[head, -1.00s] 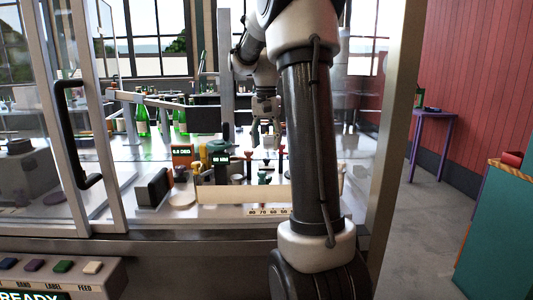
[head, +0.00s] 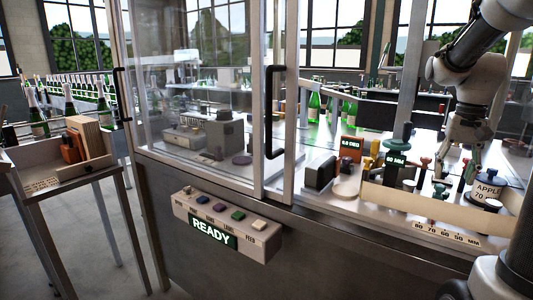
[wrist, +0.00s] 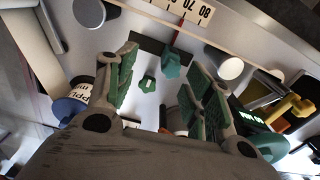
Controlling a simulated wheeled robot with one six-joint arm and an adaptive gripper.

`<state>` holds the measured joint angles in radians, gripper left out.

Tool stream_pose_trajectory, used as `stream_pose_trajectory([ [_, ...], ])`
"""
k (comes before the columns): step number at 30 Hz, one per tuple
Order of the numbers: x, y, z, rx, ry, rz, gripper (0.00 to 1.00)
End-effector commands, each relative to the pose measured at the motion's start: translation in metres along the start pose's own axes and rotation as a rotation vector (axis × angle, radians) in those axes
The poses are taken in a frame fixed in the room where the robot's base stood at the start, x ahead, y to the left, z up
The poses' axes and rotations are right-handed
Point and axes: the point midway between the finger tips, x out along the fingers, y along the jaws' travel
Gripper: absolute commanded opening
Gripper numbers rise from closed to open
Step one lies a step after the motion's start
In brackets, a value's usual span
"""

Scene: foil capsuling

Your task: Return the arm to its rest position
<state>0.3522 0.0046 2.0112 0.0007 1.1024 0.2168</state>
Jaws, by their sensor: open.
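My gripper (head: 458,168) hangs at the end of my arm over the work surface inside the glazed machine, at the right of the head view. In the wrist view my gripper (wrist: 160,78) shows its two green-padded fingers spread apart with nothing held between them. A small green piece (wrist: 148,84) shows on the bench between the fingers, below them. A dark green knob-like part (wrist: 171,66) stands near it. A blue spool-like part labelled "APPLI" (head: 487,188) stands to the right of my gripper in the head view.
The glass door's dark handle (head: 275,112) and frame stand left of my arm. A millimetre scale (head: 445,234) runs along the bench front. A panel reading READY (head: 213,231) juts out in front. A side table (head: 65,183) stands at left; floor beside it is clear.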

Motion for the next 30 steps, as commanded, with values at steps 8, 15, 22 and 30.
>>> stream_pose_trajectory([
  [8,-0.002,-0.016,0.12,-0.332,0.128,-0.03,0.52],
  [15,0.002,-0.02,0.194,-0.498,0.261,-0.075,0.52],
  [22,-0.014,-0.029,0.204,-0.558,0.345,-0.11,0.52],
  [30,-0.014,-0.03,0.204,-0.56,0.341,-0.11,0.52],
])
